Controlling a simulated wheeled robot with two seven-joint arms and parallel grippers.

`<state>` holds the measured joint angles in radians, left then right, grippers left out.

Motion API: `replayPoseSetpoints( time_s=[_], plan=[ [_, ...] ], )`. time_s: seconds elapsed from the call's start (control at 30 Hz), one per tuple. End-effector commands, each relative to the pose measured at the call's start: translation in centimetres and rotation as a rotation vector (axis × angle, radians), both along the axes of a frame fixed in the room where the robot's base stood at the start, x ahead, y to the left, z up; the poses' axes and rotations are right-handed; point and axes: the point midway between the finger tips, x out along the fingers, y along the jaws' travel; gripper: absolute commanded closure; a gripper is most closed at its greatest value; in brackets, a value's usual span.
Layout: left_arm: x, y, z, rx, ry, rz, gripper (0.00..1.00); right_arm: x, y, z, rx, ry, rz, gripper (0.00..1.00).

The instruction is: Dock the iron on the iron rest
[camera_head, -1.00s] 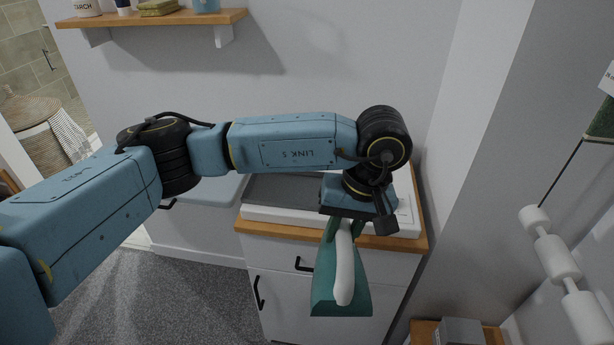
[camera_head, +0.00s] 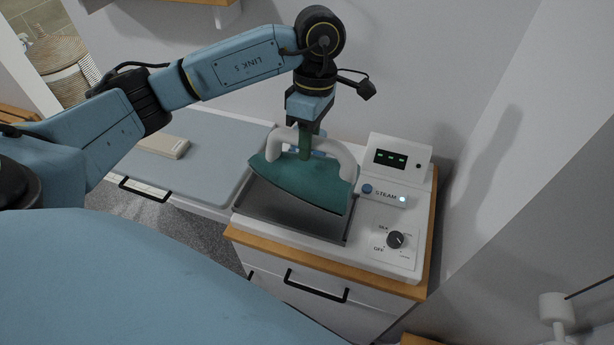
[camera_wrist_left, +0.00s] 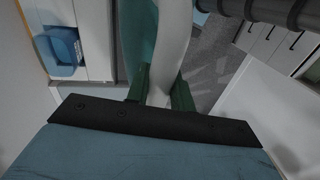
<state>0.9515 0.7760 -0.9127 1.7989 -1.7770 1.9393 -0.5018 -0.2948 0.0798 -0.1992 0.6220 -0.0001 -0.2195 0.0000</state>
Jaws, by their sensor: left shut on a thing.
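The iron (camera_head: 302,183) has a teal body and a white arched handle. My left gripper (camera_head: 305,145) is shut on the handle from above. In the head view the iron is tilted and overlaps the grey recessed iron rest (camera_head: 292,218) of the white steam station; I cannot tell whether it touches. In the left wrist view, the white handle (camera_wrist_left: 172,45) passes between the green fingers (camera_wrist_left: 160,88), with the teal body beside it. My right gripper is not in view.
The station's white control panel (camera_head: 396,240), with a knob, stands right of the rest, with a raised display (camera_head: 398,158) behind. A padded grey-blue board (camera_head: 195,160) lies to the left, holding a beige block (camera_head: 163,146). The right wall is close.

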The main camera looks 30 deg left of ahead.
Motion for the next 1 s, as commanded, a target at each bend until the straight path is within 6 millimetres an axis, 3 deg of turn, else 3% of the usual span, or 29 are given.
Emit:
replayPoseSetpoints(
  time_s=[0.13,0.4,1.0],
  plan=[
    [-0.1,0.5,-0.2,0.000,0.000,0.043,1.00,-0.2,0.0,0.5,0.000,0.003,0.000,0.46],
    [-0.2,0.5,-4.4,-0.002,0.001,0.046,1.00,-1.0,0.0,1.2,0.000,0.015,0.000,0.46],
    [-0.1,0.5,-9.6,-0.002,-0.004,0.043,1.00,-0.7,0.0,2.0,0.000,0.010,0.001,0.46]
  ],
)
